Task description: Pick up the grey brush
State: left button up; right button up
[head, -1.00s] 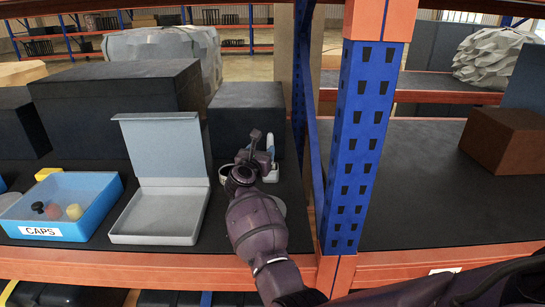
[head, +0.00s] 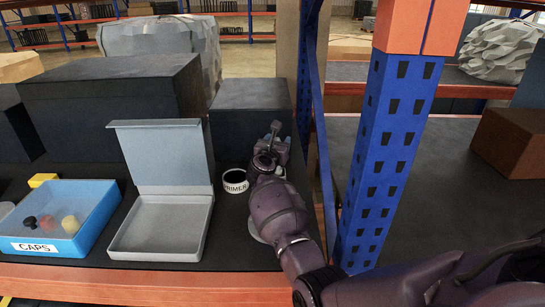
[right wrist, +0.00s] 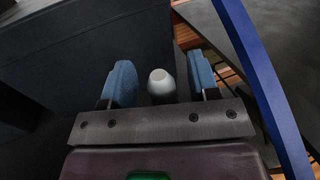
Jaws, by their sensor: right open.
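In the right wrist view, my right gripper (right wrist: 160,88) is open, with a blue-padded finger on each side. A pale grey, round-ended object (right wrist: 161,86) stands between the fingers with gaps on both sides; it looks like the end of the grey brush, but most of it is hidden. In the head view, my right gripper (head: 277,146) is over the shelf, in front of a dark box, and hides the brush. My left gripper is not in view.
A PRIMER tin (head: 235,181) stands just left of my right gripper. An open grey box (head: 160,226) and a blue CAPS tray (head: 98,219) are farther left. A dark box (head: 250,112) stands behind. A blue rack post (head: 392,150) rises to the right.

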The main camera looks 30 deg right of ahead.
jog(key=shift+w+d, duration=0.1)
jog(key=shift+d, duration=0.2)
jog(key=shift+a+r, duration=0.1)
jog(key=shift+c, duration=0.9)
jog(key=c, duration=0.8)
jog(key=shift+c, duration=0.2)
